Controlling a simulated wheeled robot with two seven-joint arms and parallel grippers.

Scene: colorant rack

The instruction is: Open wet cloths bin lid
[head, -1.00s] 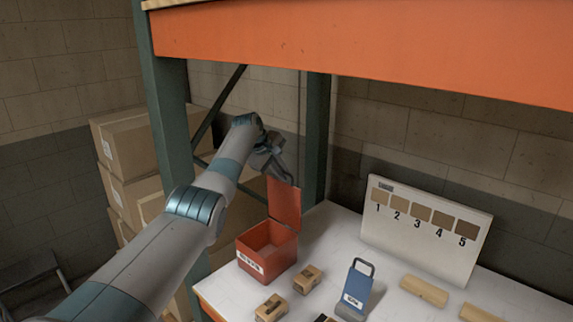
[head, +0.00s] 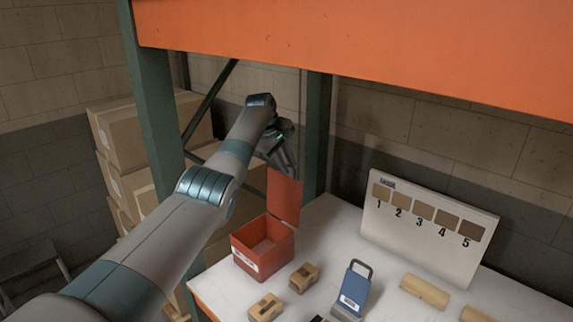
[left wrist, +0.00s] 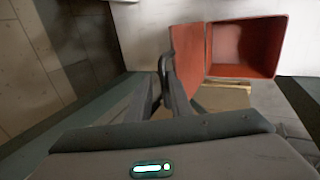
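The wet cloths bin (head: 262,262) is a red box with a white label, at the table's left end in the head view. Its lid (head: 284,197) stands up at the back edge, and the bin is open and looks empty. In the left wrist view the open bin (left wrist: 280,50) and the lid (left wrist: 188,58) show at the top. My left gripper (head: 285,172) is just above and behind the lid's top edge. My right gripper is out of view.
Small wooden blocks (head: 304,278), a blue handled item (head: 354,287) and wooden rolls (head: 425,291) lie right of the bin. A numbered board (head: 425,232) stands behind them. A green rack post (head: 316,140) is close to my gripper. Cardboard boxes (head: 130,140) are stacked at left.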

